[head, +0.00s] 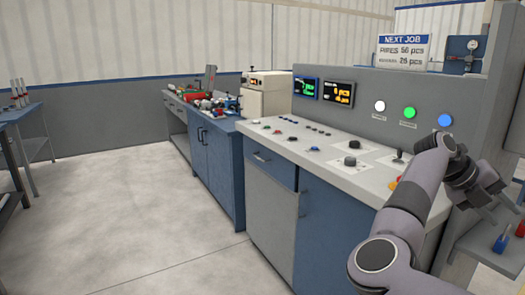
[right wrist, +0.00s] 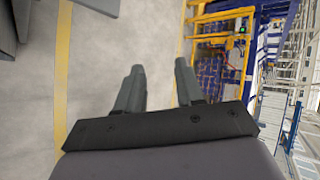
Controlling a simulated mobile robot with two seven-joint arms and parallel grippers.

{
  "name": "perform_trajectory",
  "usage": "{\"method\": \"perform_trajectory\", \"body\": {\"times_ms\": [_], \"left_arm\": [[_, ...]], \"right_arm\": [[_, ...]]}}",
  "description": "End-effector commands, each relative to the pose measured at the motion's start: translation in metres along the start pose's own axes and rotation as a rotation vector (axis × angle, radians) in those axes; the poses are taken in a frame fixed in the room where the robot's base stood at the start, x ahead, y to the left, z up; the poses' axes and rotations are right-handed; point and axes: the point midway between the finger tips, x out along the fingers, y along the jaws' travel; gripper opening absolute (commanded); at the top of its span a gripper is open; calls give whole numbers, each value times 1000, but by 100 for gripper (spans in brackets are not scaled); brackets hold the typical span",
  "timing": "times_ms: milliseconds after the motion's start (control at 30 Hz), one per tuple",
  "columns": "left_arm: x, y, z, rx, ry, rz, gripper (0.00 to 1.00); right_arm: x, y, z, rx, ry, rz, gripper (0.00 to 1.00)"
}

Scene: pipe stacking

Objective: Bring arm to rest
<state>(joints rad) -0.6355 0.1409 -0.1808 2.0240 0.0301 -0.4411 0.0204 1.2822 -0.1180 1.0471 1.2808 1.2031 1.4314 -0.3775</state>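My right arm (head: 405,205) reaches in from the bottom right of the head view, bent at the elbow, in front of the control console. My left arm and left gripper are not in view.
The control console (head: 272,190) with buttons and small screens stands close by my right arm. A blue workbench (head: 215,160) with tools stands beyond it. A table (head: 20,112) is at the far left. The concrete floor (head: 110,215) between is clear.

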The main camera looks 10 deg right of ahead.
Motion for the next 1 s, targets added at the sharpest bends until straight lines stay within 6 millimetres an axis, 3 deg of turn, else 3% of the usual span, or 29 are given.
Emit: {"method": "perform_trajectory", "body": {"times_ms": [100,233,333,467,567,667,867,1000], "left_arm": [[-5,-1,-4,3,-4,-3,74],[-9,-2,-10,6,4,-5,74],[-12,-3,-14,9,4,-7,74],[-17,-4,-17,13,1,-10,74],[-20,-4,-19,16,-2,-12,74],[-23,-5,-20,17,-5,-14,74],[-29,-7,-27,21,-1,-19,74],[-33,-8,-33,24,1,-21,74]], "right_arm": [[12,-35,2,-21,-74,-288,37],[4,-64,9,-77,-188,-581,37],[-13,-75,16,-147,-294,-794,37],[-45,-72,24,-271,-448,-1048,37],[-72,-54,28,-388,-579,-1223,37],[-98,-24,26,-524,-720,-1378,37],[-135,64,2,-849,-1016,-1622,37],[-144,138,-39,-1110,-1229,-1733,37]]}}
